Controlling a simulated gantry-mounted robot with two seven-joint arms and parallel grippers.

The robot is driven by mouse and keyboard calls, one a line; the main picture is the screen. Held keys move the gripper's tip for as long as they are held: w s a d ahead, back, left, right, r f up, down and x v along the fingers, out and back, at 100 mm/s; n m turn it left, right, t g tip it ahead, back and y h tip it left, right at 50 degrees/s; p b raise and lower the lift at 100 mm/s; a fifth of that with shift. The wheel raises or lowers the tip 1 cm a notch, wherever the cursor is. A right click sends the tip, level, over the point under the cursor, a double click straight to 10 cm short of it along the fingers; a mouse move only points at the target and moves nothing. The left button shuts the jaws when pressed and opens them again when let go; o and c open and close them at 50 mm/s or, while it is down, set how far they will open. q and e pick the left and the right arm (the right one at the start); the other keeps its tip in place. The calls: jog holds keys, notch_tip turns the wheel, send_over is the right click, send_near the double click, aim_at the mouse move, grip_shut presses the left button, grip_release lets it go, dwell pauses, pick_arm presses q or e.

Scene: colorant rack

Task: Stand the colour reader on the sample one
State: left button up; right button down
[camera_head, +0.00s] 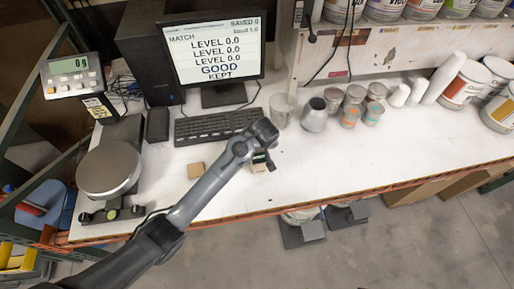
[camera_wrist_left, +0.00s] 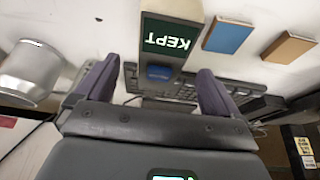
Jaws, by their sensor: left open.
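The colour reader (camera_wrist_left: 172,38) is a dark, box-shaped device with a green screen reading "KEPT". In the head view it (camera_head: 259,162) is mostly hidden by my left gripper (camera_head: 268,160). My left gripper's fingers (camera_wrist_left: 160,76) are open, one on each side of the reader's near end, with gaps. A blue sample card (camera_wrist_left: 228,37) and a tan-orange one (camera_wrist_left: 288,48) lie beside the reader in the wrist view. A tan card (camera_head: 196,170) shows left of my arm in the head view. What lies under the reader is hidden. My right gripper is not in view.
A keyboard (camera_head: 214,127) and a monitor (camera_head: 213,52) reading "GOOD" and "KEPT" stand behind. A scale (camera_head: 110,168) is at the left. A grey metal cup (camera_head: 314,115) and several small cans stand to the right. The table's front right is clear.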

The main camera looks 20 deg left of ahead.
pick_arm(q)
jog(key=v, duration=0.6)
jog(key=shift+s+r, duration=0.1)
jog(key=shift+r, duration=0.1)
jog(key=s+f+m+h, duration=0.1)
jog(key=s+f+m, duration=0.1)
jog(key=s+f, duration=0.35)
jog(key=s+f+m+h, duration=0.1)
jog(key=s+f+m, duration=0.15)
jog(key=s, duration=0.55)
jog(key=s+a+m, duration=0.2)
jog(key=s, duration=0.7)
jog(key=s+a+m, duration=0.2)
jog(key=s+a, duration=0.1)
jog(key=s, duration=0.6)
jog(key=shift+s+a+r+h, duration=0.2)
jog(key=shift+r+h, duration=0.1)
jog(key=shift+r, duration=0.1)
